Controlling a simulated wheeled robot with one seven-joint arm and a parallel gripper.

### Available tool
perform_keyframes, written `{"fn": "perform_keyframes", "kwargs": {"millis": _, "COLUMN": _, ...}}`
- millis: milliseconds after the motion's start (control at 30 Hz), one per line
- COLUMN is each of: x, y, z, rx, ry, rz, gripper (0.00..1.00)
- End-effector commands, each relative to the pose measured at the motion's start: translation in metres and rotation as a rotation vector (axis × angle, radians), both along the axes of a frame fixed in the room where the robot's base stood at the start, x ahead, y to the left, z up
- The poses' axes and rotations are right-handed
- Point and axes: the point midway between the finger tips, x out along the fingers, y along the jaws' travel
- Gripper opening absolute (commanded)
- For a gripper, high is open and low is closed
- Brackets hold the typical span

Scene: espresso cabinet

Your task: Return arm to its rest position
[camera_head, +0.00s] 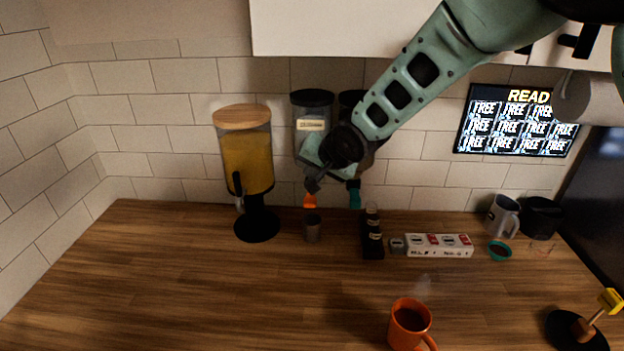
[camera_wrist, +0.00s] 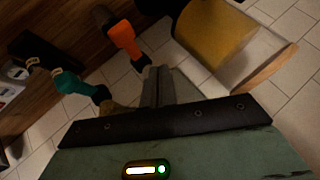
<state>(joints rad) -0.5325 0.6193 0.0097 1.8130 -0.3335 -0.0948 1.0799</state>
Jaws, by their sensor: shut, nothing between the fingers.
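My green arm reaches in from the upper right of the head view, bent down toward the back wall. My gripper (camera_head: 313,186) is shut and empty, in the air in front of the coffee dispensers and above the counter. In the wrist view the gripper (camera_wrist: 154,70) shows its fingers together with nothing between them. The dispensers' orange spout (camera_wrist: 123,38) and teal spout (camera_wrist: 75,82) are close by, apart from the fingers.
A juice dispenser (camera_head: 247,160) stands left of my gripper. A steaming orange mug (camera_head: 409,325) stands at the front. A white cabinet (camera_head: 340,30) hangs above. The left counter is clear.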

Motion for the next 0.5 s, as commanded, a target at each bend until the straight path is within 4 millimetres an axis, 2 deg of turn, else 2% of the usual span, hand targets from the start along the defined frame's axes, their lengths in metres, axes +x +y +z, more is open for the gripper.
{"fn": "perform_keyframes", "kwargs": {"millis": 67, "x": -0.015, "y": -0.005, "z": -0.003, "rx": -0.032, "ry": 0.015, "rz": 0.020, "gripper": 0.00}}
{"fn": "perform_keyframes", "kwargs": {"millis": 167, "x": -0.054, "y": -0.018, "z": -0.009, "rx": -0.113, "ry": 0.057, "rz": 0.081, "gripper": 0.00}}
{"fn": "perform_keyframes", "kwargs": {"millis": 267, "x": -0.113, "y": -0.037, "z": -0.018, "rx": -0.228, "ry": 0.120, "rz": 0.186, "gripper": 0.00}}
{"fn": "perform_keyframes", "kwargs": {"millis": 400, "x": -0.208, "y": -0.072, "z": -0.035, "rx": -0.394, "ry": 0.217, "rz": 0.387, "gripper": 0.00}}
{"fn": "perform_keyframes", "kwargs": {"millis": 500, "x": -0.270, "y": -0.098, "z": -0.049, "rx": -0.493, "ry": 0.280, "rz": 0.535, "gripper": 0.00}}
